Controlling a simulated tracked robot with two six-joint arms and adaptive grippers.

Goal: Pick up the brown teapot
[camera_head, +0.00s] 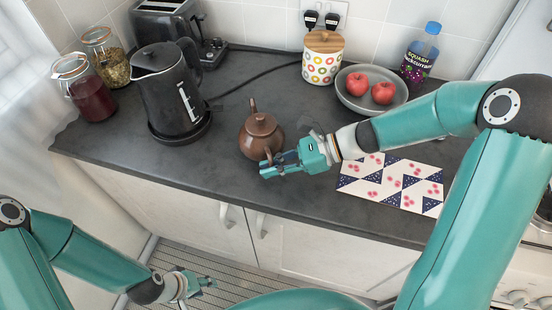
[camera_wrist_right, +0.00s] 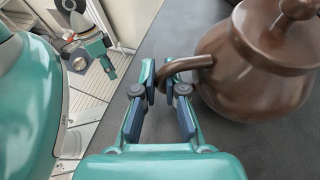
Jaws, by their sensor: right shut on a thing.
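The brown teapot (camera_head: 261,133) stands on the dark countertop, with its lid on. In the right wrist view the teapot (camera_wrist_right: 255,65) fills the upper right, and its thin curved handle (camera_wrist_right: 190,63) reaches between my fingertips. My right gripper (camera_head: 268,166) is at the front of the teapot, and in the wrist view the gripper (camera_wrist_right: 160,82) is shut on that handle. My left gripper (camera_head: 203,283) is low in front of the cupboards, away from the teapot; its fingers are too small to judge.
A black kettle (camera_head: 168,95) stands left of the teapot, with glass jars (camera_head: 88,92) beyond it. A patterned board (camera_head: 392,184) lies to the right. Behind are a spotted canister (camera_head: 321,65), a grey bowl (camera_head: 360,104) of red fruit and a squash bottle (camera_head: 418,62).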

